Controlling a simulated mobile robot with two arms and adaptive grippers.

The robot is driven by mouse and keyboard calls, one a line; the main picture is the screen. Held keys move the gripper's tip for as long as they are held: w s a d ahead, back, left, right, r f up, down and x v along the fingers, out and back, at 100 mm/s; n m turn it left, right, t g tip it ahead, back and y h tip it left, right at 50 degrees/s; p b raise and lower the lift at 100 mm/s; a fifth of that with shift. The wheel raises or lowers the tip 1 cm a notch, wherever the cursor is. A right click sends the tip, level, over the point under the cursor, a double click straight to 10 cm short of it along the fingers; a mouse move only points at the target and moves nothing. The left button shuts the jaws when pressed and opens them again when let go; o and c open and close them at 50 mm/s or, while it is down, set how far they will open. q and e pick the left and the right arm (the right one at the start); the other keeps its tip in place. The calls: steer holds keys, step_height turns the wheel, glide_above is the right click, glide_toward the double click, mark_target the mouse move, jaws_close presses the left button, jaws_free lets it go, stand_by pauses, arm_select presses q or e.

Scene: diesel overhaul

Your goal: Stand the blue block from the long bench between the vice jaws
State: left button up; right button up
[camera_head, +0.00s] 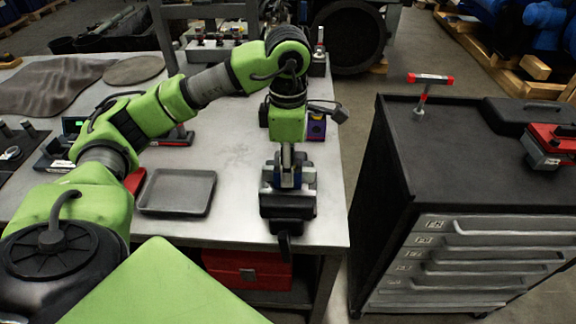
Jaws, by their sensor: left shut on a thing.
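The vice (288,208) is a dark grey body with lighter jaws at the front right of the long metal bench (240,228). My left gripper (288,168) points straight down over the vice and is shut on the blue block (290,181). Only a small part of the block shows, low between the fingers and at the level of the vice jaws. The block looks upright between the jaws. I cannot tell whether it touches the vice floor. My right gripper is not in view.
An empty grey tray (177,209) lies left of the vice. A purple item (316,127) stands behind it. The bench between tray and vice is clear.

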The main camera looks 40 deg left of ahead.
arm_select(q)
steer(key=o, duration=1.2)
steer(key=o, duration=0.4)
steer(key=shift+r, duration=0.15)
steer(key=shift+r+p, duration=2.6)
steer(key=shift+r, duration=1.3)
